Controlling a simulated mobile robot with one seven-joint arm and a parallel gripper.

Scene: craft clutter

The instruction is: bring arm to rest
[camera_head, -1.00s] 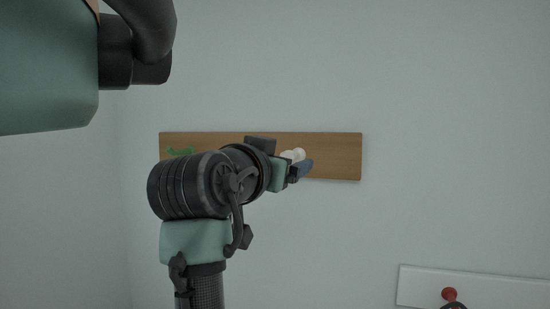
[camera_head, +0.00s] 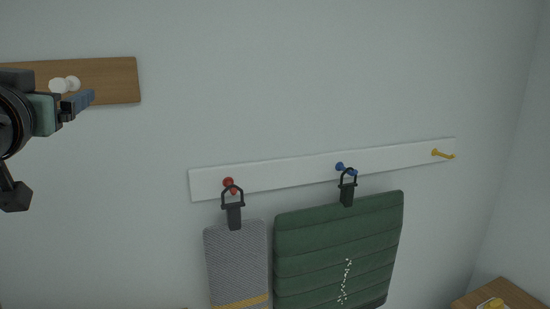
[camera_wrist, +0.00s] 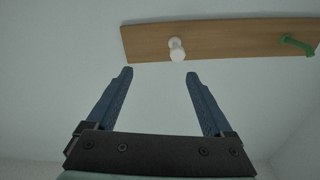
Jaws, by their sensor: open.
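My gripper (camera_wrist: 159,72) is open and empty in the wrist view, its two blue fingers apart with bare wall between them. Its fingertips point toward a wooden wall board (camera_wrist: 220,39) with a white knob (camera_wrist: 177,50) and a green hook (camera_wrist: 297,43). The knob shows just beyond the gap between the fingertips. Most of my arm is outside the head view.
A white rail (camera_head: 290,174) on the wall has red, blue and yellow pegs. A grey towel (camera_head: 236,262) hangs at the red peg and a green quilted item (camera_head: 338,240) at the blue peg. A wooden surface (camera_head: 508,290) is at the lower right.

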